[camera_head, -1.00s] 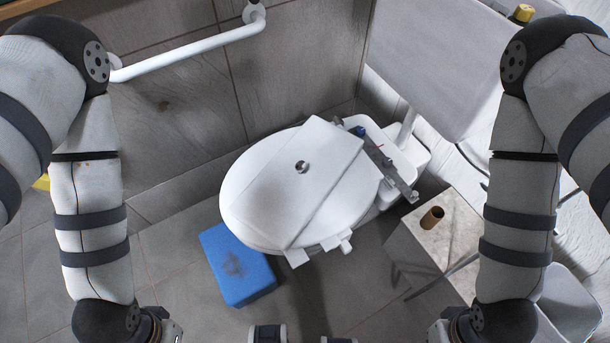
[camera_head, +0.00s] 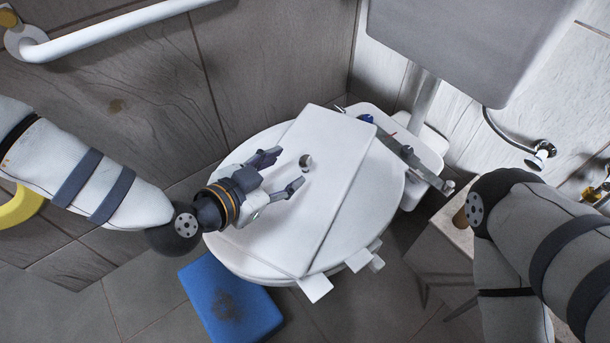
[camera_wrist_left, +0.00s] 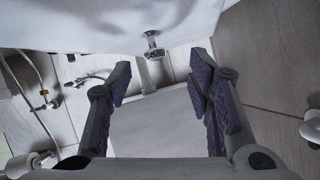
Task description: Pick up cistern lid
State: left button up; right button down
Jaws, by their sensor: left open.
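The cistern lid (camera_head: 335,185) is a white rectangular slab with a round chrome knob (camera_head: 305,162). It lies across the closed toilet seat (camera_head: 385,185). My left gripper (camera_head: 291,168) is over the lid, coming from the left, with its fingers open and the knob just beyond the fingertips. In the left wrist view the picture is upside down: the lid's pale surface (camera_wrist_left: 120,12) fills the top, and the chrome knob (camera_wrist_left: 152,45) sits beyond and between the open fingers (camera_wrist_left: 160,78). My right arm shows at the right, but its gripper is out of view.
A blue block (camera_head: 230,300) is on the floor. A grey panel (camera_head: 460,40) stands behind. A white grab rail (camera_head: 120,28) runs along the wall. A small table (camera_head: 445,255) is at right.

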aim_at(301, 164)
pick_arm(q)
jog(key=x, duration=0.2)
jog(key=b+x, duration=0.1)
jog(key=x, duration=0.2)
jog(key=shift+s+d+f, duration=0.1)
jog(key=shift+d+f, duration=0.05)
jog(key=shift+d, duration=0.2)
grip_shut()
jog(key=shift+r, duration=0.25)
